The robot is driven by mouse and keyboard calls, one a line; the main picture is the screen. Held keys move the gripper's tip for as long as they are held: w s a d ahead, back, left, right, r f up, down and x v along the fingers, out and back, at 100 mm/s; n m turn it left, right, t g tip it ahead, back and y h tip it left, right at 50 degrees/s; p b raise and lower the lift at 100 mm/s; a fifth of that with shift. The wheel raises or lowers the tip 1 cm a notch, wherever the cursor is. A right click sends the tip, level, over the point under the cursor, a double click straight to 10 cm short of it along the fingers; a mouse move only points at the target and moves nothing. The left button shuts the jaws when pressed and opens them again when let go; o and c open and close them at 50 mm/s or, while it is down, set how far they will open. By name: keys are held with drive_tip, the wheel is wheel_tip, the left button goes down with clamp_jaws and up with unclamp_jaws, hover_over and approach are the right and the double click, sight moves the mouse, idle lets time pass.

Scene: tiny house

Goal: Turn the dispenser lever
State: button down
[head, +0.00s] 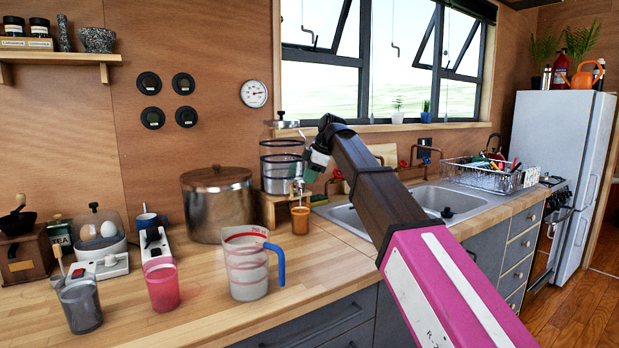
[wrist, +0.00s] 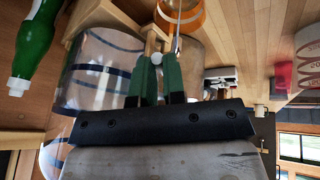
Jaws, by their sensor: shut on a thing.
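The dispenser (head: 282,158) is a clear banded container on a small wooden stand at the back of the counter, left of the sink. It also shows at the left of the wrist view (wrist: 90,75), which is upside down. My gripper (head: 307,174) reaches it from the right. In the wrist view my gripper's green fingers (wrist: 162,70) are shut at the tap, on the thin metal dispenser lever (wrist: 177,46); the fingers hide part of it. An orange cup (head: 300,219) stands below the tap and shows at the top of the wrist view (wrist: 186,14).
A large metal pot (head: 217,205) stands left of the dispenser. A measuring jug (head: 247,270), a pink cup (head: 162,285) and a grey cup (head: 80,305) stand nearer the front. The sink (head: 440,197) is on the right. A green bottle (wrist: 34,45) shows in the wrist view.

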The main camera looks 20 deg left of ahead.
drive_tip(key=shift+w+a+n+g+h, duration=0.15)
drive_tip(key=shift+w+n+g, duration=0.15)
drive_tip(key=shift+n, duration=0.65)
drive_tip(key=shift+w+a+n+g+h, duration=0.1)
drive_tip(key=shift+w+a+n+g, duration=0.25)
drive_tip(key=shift+n, duration=0.55)
drive_tip(key=shift+w+n+g+h, duration=0.15)
drive_tip(key=shift+n+g, duration=0.3)
drive_tip(key=shift+n, duration=0.5)
drive_tip(key=c, duration=1.2)
unclamp_jaws()
drive_tip(key=shift+r, duration=0.1)
drive_tip(key=v, duration=1)
drive_tip(key=shift+w+d+r, duration=0.15)
drive_tip(key=shift+d+r, duration=0.05)
